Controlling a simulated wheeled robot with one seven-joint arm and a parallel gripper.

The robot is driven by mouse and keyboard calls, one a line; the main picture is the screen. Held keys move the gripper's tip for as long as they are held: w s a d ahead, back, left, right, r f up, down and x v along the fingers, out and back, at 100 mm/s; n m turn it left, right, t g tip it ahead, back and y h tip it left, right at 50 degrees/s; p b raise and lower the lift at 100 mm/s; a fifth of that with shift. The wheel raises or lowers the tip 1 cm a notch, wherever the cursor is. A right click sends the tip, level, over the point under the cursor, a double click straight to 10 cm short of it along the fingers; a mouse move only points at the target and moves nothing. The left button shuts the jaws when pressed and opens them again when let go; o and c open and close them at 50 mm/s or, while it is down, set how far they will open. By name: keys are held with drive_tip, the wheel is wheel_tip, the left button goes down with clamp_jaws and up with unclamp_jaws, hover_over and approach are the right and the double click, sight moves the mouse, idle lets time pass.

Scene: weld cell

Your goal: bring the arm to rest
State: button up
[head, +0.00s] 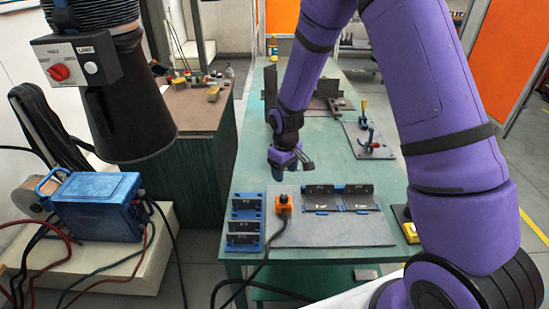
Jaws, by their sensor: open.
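My arm, in purple covers, reaches from the right side of the head view over the green table (315,95). My gripper (287,172) hangs above the table near its left edge, just behind an orange block with a cable (283,204). Its fingers are small and partly hidden in this view. I see nothing held in it.
A blue rack (246,221) and dark plates in blue holders (338,197) stand at the table's near end. Toggle clamps on a plate (368,141) are further back. A black hood (125,115) hangs at left, above a blue machine (98,207).

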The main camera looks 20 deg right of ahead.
drive_tip(key=s+d+r+m+t, duration=0.15)
drive_tip(key=s+r, duration=0.35)
drive_tip(key=r, duration=0.7)
drive_tip(key=s+d+r+m+t, duration=0.1)
drive_tip(key=s+d+r, duration=0.25)
drive_tip(key=r, duration=0.85)
drive_tip(key=s+d+r+m+t, duration=0.1)
drive_tip(key=s+r, duration=0.4)
drive_tip(key=s, duration=0.5)
drive_tip(key=s+d+r+m+t, duration=0.1)
drive_tip(key=s+r+m, duration=0.1)
drive_tip(key=s+r, duration=0.4)
drive_tip(key=s, duration=0.4)
drive_tip(key=shift+s+r+t, duration=0.15)
drive_tip(key=shift+s+t, duration=0.2)
drive_tip(key=shift+s, duration=0.05)
